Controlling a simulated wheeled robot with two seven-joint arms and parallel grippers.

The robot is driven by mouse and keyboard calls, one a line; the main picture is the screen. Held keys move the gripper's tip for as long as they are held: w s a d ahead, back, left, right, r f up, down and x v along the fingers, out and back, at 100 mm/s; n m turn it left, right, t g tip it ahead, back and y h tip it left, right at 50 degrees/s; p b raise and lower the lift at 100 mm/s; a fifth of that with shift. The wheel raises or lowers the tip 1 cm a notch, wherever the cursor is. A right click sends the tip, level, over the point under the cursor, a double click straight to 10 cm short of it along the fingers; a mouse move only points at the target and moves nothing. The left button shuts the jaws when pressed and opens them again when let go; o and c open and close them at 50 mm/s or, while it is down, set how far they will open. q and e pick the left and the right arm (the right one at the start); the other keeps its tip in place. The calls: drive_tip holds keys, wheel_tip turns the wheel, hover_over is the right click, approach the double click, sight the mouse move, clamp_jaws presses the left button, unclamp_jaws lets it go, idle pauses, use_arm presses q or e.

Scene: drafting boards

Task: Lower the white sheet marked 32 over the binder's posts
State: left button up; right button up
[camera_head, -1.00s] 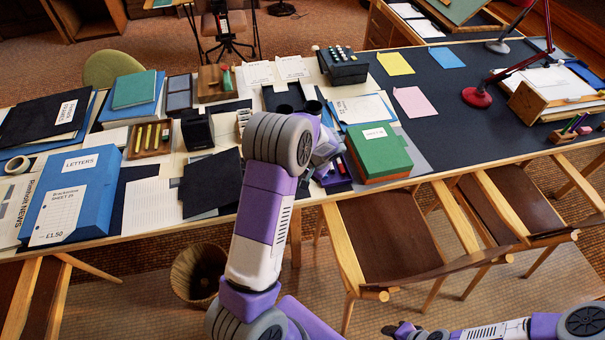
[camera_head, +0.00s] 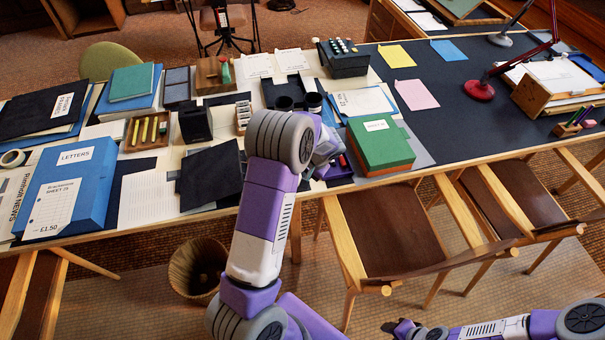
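My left arm rises through the middle, and its gripper (camera_head: 328,152) is mostly hidden behind the wrist at the desk's front edge. Whether it holds anything is not visible. My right gripper (camera_head: 402,328) is low at the right, dark and small, over the floor and away from the desk. No number 32 can be read. White sheets (camera_head: 257,65) and (camera_head: 291,60) lie at the back, and a printed white sheet (camera_head: 362,102) lies right of my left wrist. A dark flat item (camera_head: 284,86) behind the wrist may be the binder; no posts can be made out.
A green box (camera_head: 380,148) stands right of my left wrist. Dark sheets (camera_head: 211,176) and a blue letters box (camera_head: 62,200) lie left. A red lamp base (camera_head: 479,90) is right. Chairs (camera_head: 387,230) stand in front.

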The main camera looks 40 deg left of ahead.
use_arm(q)
drive_tip(key=p+v, duration=0.1)
drive_tip(key=v, duration=0.6)
drive_tip(key=shift+r, duration=0.25)
drive_tip(key=shift+d, duration=0.1)
idle(0.4)
